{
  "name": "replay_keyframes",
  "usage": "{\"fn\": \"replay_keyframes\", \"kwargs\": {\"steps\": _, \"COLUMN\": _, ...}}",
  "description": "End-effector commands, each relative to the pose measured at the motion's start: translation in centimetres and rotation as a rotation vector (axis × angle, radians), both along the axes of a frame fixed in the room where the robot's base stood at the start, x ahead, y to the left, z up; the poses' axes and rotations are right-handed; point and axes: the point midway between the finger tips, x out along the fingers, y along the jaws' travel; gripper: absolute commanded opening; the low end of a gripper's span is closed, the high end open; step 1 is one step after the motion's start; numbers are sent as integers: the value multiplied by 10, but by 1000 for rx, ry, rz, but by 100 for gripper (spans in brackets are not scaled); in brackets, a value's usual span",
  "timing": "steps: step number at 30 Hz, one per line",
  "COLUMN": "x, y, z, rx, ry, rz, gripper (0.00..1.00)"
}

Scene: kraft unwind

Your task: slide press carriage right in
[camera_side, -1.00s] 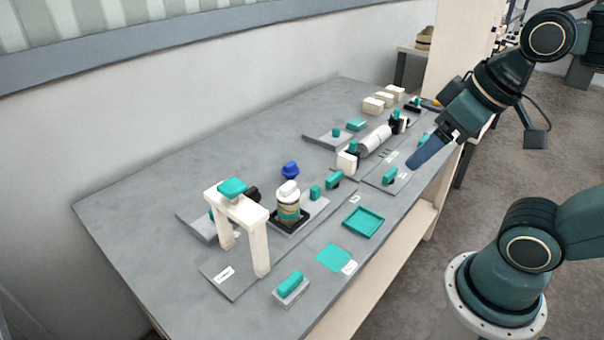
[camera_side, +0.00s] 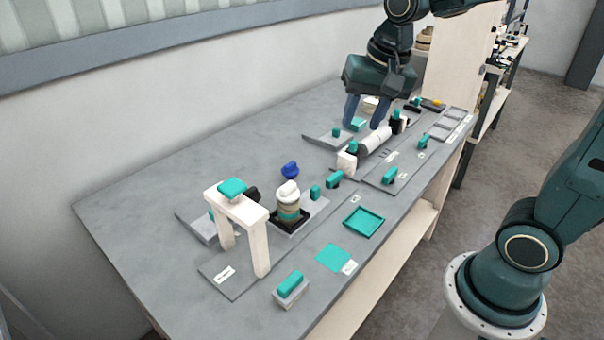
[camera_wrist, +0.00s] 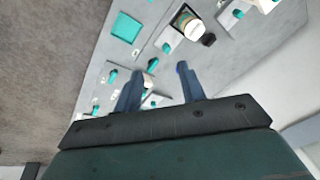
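The machine with a white roll (camera_side: 376,139) stands on the far half of the grey table. A white block with a teal knob (camera_side: 352,146) is at its left end, and a black block with a teal knob (camera_side: 397,114) is at its right end. Two teal handles, a nearer one (camera_side: 390,175) and a farther one (camera_side: 424,142), sit on a grey plate in front. I cannot tell which part is the right press carriage. My gripper (camera_side: 366,113) is open and empty, fingers pointing down behind the roll; its blue-grey fingers also show in the wrist view (camera_wrist: 158,72).
A white gantry (camera_side: 258,248) with a teal top stands nearer the camera. A teal-knobbed plate (camera_side: 323,141) is left of my fingers. The table's left back area is clear.

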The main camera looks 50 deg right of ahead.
Motion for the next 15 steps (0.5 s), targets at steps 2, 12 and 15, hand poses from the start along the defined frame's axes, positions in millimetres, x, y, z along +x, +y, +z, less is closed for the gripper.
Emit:
{"fn": "replay_keyframes", "kwargs": {"steps": 2, "x": 16, "y": -4, "z": -8, "rx": 18, "ry": 26, "rz": -69, "gripper": 40}}
{"fn": "replay_keyframes", "kwargs": {"steps": 12, "x": 75, "y": -22, "z": -50, "rx": 80, "ry": 118, "rz": -380, "gripper": 40}}
{"fn": "replay_keyframes", "kwargs": {"steps": 15, "x": 91, "y": -28, "z": -65, "rx": 95, "ry": 144, "rz": -472, "gripper": 40}}
